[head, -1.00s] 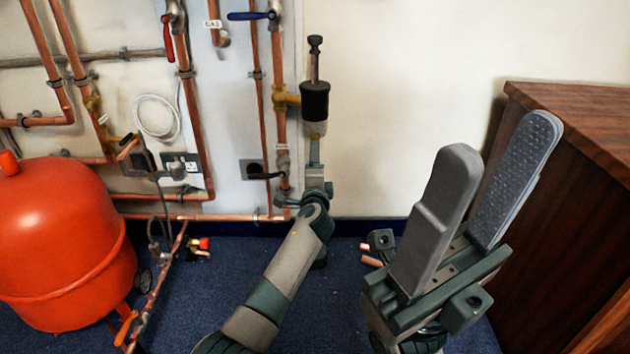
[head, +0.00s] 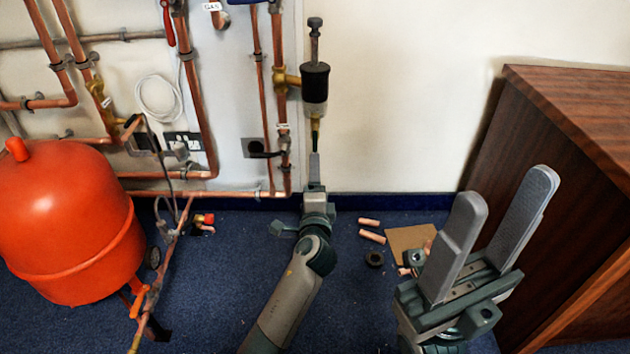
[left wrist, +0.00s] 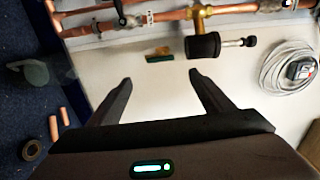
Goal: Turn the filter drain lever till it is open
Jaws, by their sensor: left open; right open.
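The black filter (head: 315,84) is fixed to the copper pipe by a brass branch; it also shows in the left wrist view (left wrist: 203,46). Below it is a small yellow and dark green piece, seemingly the filter drain lever (head: 315,129). In the left wrist view this lever (left wrist: 160,57) lies ahead of and between the fingertips, apart from both. My left gripper (left wrist: 160,80) is open and empty; in the head view its jaw (head: 315,168) stands just below the lever. My right gripper (head: 508,188) is open and empty, far to the right near the cabinet.
A black-handled lever (head: 264,152) sits on the pipe left of my left gripper. An orange-red tank (head: 70,220) stands at left. A brown wooden cabinet (head: 570,130) stands at right. Copper offcuts (head: 371,236) and a tape roll (head: 374,259) lie on the blue carpet. The wall right of the filter is bare.

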